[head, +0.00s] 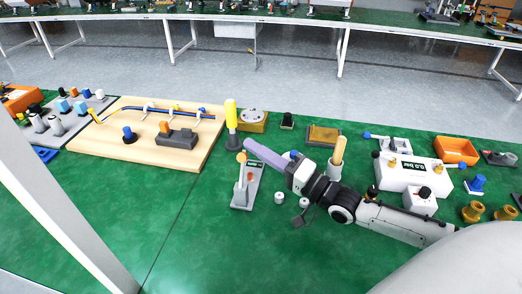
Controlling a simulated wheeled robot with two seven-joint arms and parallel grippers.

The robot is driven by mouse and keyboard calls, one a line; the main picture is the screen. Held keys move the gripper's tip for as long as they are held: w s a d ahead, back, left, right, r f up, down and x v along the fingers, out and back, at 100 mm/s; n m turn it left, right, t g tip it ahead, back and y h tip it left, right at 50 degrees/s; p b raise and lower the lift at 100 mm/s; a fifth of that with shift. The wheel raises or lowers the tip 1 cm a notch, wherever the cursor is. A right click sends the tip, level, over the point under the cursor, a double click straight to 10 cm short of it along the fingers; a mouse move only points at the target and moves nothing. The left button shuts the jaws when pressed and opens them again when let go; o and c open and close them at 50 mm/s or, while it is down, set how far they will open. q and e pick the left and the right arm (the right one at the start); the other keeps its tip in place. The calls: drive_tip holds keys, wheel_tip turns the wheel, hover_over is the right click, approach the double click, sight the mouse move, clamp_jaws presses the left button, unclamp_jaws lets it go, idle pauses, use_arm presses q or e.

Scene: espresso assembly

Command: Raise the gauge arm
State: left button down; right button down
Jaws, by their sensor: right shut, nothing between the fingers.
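My right gripper (252,147) comes in from the right, with its long purple fingers shut and nothing between them. Its tips are just right of an orange knob (241,157) on a small grey stand (239,199). The knob tops a pale upright piece, which looks like the gauge arm. A small dark display lies on the stand beside it. Whether my fingertips touch the knob or only pass above it, I cannot tell. My left gripper is not in view.
A yellow-topped post (231,112) stands close behind my fingertips. A wooden board (105,145) with fittings lies to the left. A white box reading 0.0 bar (400,178) and an orange bin (456,151) are on the right. The green mat is clear in front.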

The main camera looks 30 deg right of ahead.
drive_tip(key=shift+s+a+r+n, duration=0.1)
drive_tip(key=shift+s+a+n, duration=0.25)
drive_tip(key=shift+n, duration=0.15)
idle(0.4)
drive_tip(key=w+d+r, duration=0.2)
drive_tip(key=d, duration=0.1)
drive_tip(key=p+v, duration=0.1)
drive_tip(key=v, duration=1.8)
drive_tip(key=shift+s+d, duration=0.15)
drive_tip(key=shift+s, duration=0.15)
drive_tip(key=shift+f, duration=0.1)
